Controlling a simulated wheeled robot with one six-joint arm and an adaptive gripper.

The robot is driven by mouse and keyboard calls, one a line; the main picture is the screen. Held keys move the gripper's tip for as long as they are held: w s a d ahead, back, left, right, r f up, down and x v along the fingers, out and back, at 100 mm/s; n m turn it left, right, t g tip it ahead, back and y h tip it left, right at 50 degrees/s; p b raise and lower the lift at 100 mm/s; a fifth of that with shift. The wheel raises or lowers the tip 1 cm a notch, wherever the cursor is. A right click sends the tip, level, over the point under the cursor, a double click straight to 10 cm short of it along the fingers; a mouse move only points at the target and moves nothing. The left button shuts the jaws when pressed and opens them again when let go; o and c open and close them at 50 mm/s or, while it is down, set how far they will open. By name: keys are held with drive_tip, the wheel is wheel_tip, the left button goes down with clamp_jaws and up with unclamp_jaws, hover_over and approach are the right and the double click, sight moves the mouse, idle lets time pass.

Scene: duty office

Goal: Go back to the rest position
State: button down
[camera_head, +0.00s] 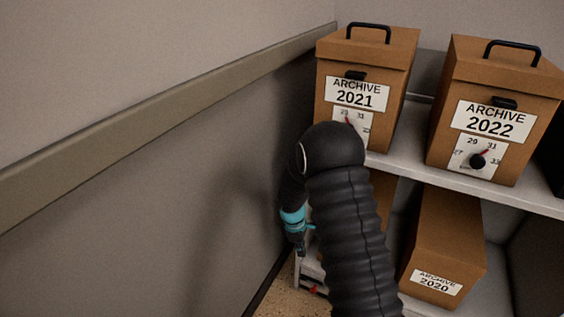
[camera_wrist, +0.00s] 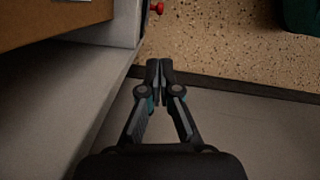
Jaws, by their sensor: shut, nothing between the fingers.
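My gripper (camera_wrist: 159,72) is shut and empty in the wrist view, its two dark fingertips together over the gap beside the shelf edge, with the speckled floor beyond. In the head view my black sleeved arm reaches forward and bends down at the left end of the shelf unit. The gripper's fingertips are not clear there; only the teal band near the wrist shows plainly. The gripper touches nothing that I can make out.
Archive boxes 2021 (camera_head: 358,94) and 2022 (camera_head: 491,122) stand on the upper shelf (camera_head: 410,172). Box 2020 (camera_head: 440,250) is on the lower shelf. The wall with its rail (camera_head: 150,115) is close on the left. A red knob (camera_wrist: 157,7) and a dark green thing (camera_wrist: 300,14) show beyond.

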drive_tip(key=s+d+r+m+t+y, duration=0.1)
drive_tip(key=s+r+m, duration=0.6)
drive_tip(key=s+r, duration=0.8)
drive_tip(key=s+d+r+m+t+y, duration=0.1)
drive_tip(key=s+d+r+m+t, duration=0.2)
drive_tip(key=s+r, duration=1.2)
drive_tip(key=shift+s+r+m+t, duration=0.15)
drive_tip(key=shift+r+m+t, duration=1.4)
drive_tip(key=shift+r, duration=1.8)
drive_tip(key=shift+m+g, duration=0.35)
